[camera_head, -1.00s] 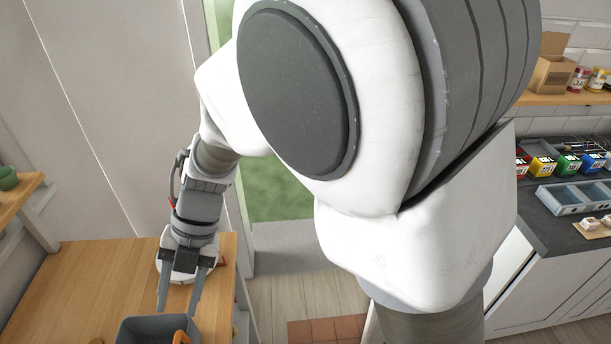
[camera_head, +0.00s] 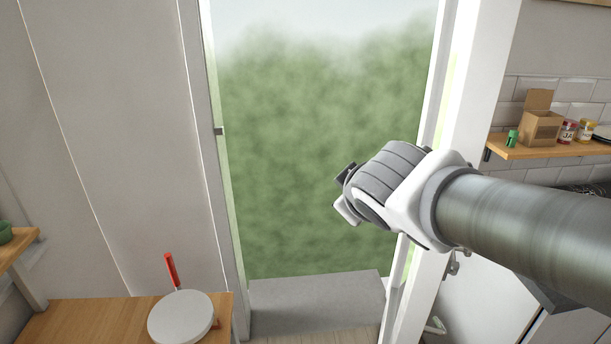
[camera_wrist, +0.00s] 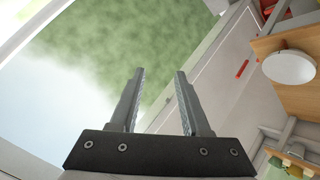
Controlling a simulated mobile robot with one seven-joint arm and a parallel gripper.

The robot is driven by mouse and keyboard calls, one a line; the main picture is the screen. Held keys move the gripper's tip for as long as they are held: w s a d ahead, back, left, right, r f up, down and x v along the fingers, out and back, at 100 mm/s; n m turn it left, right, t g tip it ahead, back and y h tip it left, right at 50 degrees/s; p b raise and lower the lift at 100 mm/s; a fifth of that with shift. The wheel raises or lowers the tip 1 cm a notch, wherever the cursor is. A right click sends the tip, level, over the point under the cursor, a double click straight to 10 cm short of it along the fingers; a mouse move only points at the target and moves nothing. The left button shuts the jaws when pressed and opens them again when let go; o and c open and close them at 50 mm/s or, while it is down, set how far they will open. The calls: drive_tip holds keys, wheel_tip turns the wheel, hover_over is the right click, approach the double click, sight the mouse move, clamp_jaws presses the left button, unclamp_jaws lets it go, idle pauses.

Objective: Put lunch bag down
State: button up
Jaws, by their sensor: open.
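I cannot make out a lunch bag in either current view. My gripper (camera_wrist: 160,73) is open in the wrist view, with two straight grey fingers apart and nothing between them. In the head view, my arm reaches in from the right and its end is raised in front of the glazed doorway (camera_head: 325,150). The fingers are not clear there. The gripper is well away from the wooden table (camera_head: 85,318) at the lower left.
A white round thing (camera_head: 181,318) sits on the wooden table, with a narrow red thing (camera_head: 171,270) behind it. A wall shelf (camera_head: 550,150) at right holds a cardboard box (camera_head: 541,127) and jars (camera_head: 584,130). A grey step (camera_head: 315,303) lies below the doorway.

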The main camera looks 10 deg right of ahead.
drive_tip(key=s+f+m+g, duration=0.2)
drive_tip(key=s+f+m, duration=0.1)
drive_tip(key=s, duration=0.5)
drive_tip(key=s+d+f+m+g, duration=0.1)
drive_tip(key=s+f+m+g, duration=0.2)
drive_tip(key=s, duration=0.4)
drive_tip(key=shift+s+d+m+y, duration=0.15)
drive_tip(key=shift+s+m+y, duration=0.25)
drive_tip(key=shift+m, duration=0.5)
